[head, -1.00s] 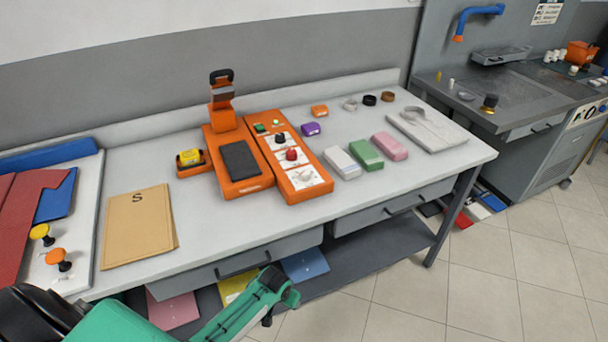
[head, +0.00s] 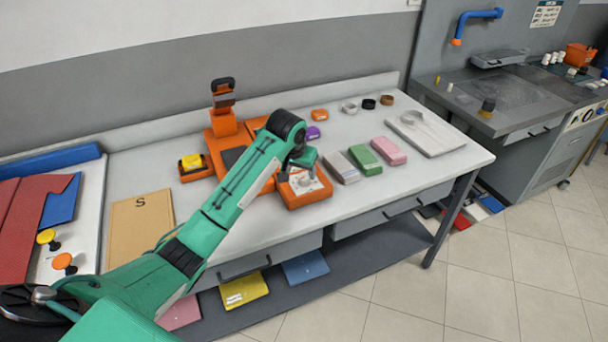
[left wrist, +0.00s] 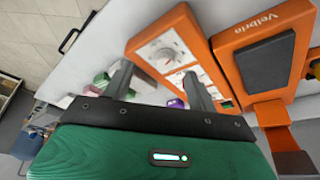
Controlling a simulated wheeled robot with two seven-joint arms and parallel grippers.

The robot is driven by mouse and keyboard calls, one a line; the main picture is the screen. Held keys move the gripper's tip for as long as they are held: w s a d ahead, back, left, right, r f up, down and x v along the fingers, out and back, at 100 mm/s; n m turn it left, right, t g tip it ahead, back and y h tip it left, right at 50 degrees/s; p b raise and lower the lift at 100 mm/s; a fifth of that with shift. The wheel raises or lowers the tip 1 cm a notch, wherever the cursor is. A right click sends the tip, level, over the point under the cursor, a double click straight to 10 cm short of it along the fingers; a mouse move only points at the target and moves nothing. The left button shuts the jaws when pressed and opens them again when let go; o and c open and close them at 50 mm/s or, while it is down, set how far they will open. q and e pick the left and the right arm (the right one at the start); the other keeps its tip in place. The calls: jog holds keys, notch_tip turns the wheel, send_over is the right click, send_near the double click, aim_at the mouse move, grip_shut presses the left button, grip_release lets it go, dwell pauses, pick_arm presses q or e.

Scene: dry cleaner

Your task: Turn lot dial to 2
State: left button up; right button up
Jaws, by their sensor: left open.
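An orange control panel (head: 310,197) stands on the bench. Its white dial (head: 306,181) sits on a white label plate at the near end and also shows in the left wrist view (left wrist: 163,56). I cannot read the label, so I cannot tell if this is the lot dial. My left gripper (head: 297,174) is open and empty above the panel, hiding the red and black knobs in the head view. In the left wrist view its two fingers (left wrist: 160,83) are spread, with the white dial beyond and between them, apart from both. My right gripper is not in view.
An orange press with a dark pad (left wrist: 266,62) stands beside the panel. Grey, green (head: 366,159) and pink (head: 388,151) blocks lie right of it. A purple block (head: 313,132) is behind. A tan folder (head: 141,228) lies at left. The bench's front strip is clear.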

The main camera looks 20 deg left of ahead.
aim_at(304, 176)
pick_arm(q)
notch_tip(304, 176, up, 4)
jog(key=w+a, duration=0.2)
jog(key=shift+n, duration=0.3)
jog(key=p+x, duration=0.2)
jog(key=x, duration=1.2)
jog(key=shift+w+d+p, duration=0.1)
jog(key=shift+d+p, duration=0.05)
jog(key=shift+p, duration=0.2)
jog(key=c, duration=1)
